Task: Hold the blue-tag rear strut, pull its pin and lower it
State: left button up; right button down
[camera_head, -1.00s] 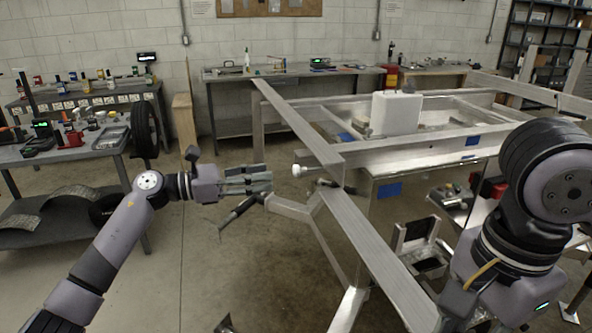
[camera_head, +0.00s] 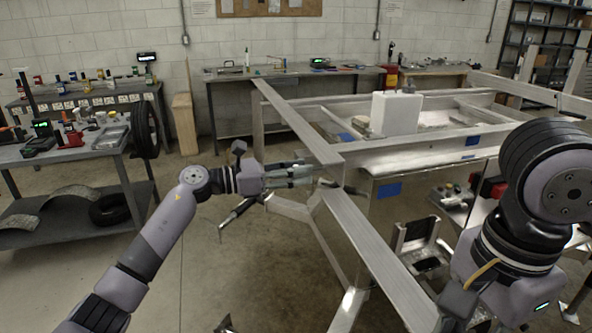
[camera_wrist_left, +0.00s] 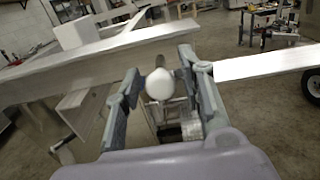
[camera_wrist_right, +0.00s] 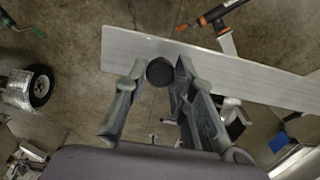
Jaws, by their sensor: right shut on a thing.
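In the head view, my left gripper (camera_head: 312,173) is beside the corner of the aluminium frame (camera_head: 365,235). In the left wrist view, its fingers (camera_wrist_left: 160,62) stand apart on both sides of a white ball knob (camera_wrist_left: 160,86), the pin's head. I cannot tell if they touch it. In the right wrist view, my right gripper (camera_wrist_right: 160,68) is shut on a black round knob (camera_wrist_right: 160,73) in front of an aluminium beam (camera_wrist_right: 235,75). Its fingers are hidden in the head view. A blue tag (camera_head: 388,189) shows under the frame; which strut it marks is unclear.
A black-handled jack (camera_head: 238,212) is below my left gripper. A white box (camera_head: 397,113) sits within the frame. A grey bench (camera_head: 70,150) with tools stands at the left, and open floor (camera_head: 200,280) lies in front of it.

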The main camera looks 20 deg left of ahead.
pick_arm(q)
grip_shut()
dwell(0.6)
